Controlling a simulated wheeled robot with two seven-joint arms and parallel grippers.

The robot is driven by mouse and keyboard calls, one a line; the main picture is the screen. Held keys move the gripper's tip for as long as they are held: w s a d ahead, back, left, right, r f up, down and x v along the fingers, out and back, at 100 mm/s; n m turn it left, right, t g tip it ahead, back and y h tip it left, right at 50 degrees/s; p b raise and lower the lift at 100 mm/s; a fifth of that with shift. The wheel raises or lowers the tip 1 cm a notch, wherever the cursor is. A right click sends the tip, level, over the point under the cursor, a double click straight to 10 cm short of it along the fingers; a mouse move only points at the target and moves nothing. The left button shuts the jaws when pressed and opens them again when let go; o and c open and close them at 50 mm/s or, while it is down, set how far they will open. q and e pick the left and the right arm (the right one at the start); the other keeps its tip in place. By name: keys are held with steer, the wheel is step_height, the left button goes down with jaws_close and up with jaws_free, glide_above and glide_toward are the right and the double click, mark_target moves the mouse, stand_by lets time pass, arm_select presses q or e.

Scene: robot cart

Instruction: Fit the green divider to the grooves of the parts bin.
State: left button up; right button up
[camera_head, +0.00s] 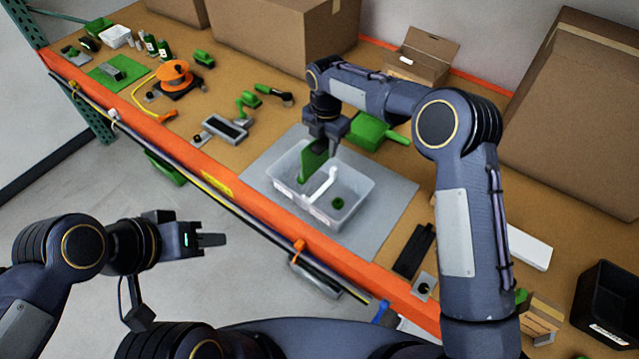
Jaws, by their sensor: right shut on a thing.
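The parts bin (352,214) is a translucent white tray on a grey mat near the bench's front edge. The green divider (312,163) is upright at the bin's back left part, its lower end within the bin's outline. Whether it sits in the grooves cannot be told; the grooves are too small to see. My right gripper (326,141) is above the bin, shut on the divider's top. A white curved piece (322,188) and a small green round part (338,203) are in the bin. My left gripper (212,240) is off the bench, over the floor, its finger gap unclear.
The grey mat (385,205) has bare room right of the bin. A green power tool (370,132) lies behind it, partly behind my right arm. A grey clamp-like tool (227,127) lies left. Cardboard boxes (285,40) stand at the back. The orange edge (250,210) borders the bench.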

steer(key=shift+f, duration=0.15)
steer(key=shift+f+b, duration=1.65)
steer(key=shift+f, duration=1)
steer(key=shift+f, duration=0.2)
steer(key=shift+f+b, duration=0.95)
steer(key=shift+f, duration=0.35)
steer(key=shift+f, duration=0.2)
steer(key=shift+f+b, duration=0.95)
steer(key=shift+f, duration=0.35)
steer(key=o, duration=1.1)
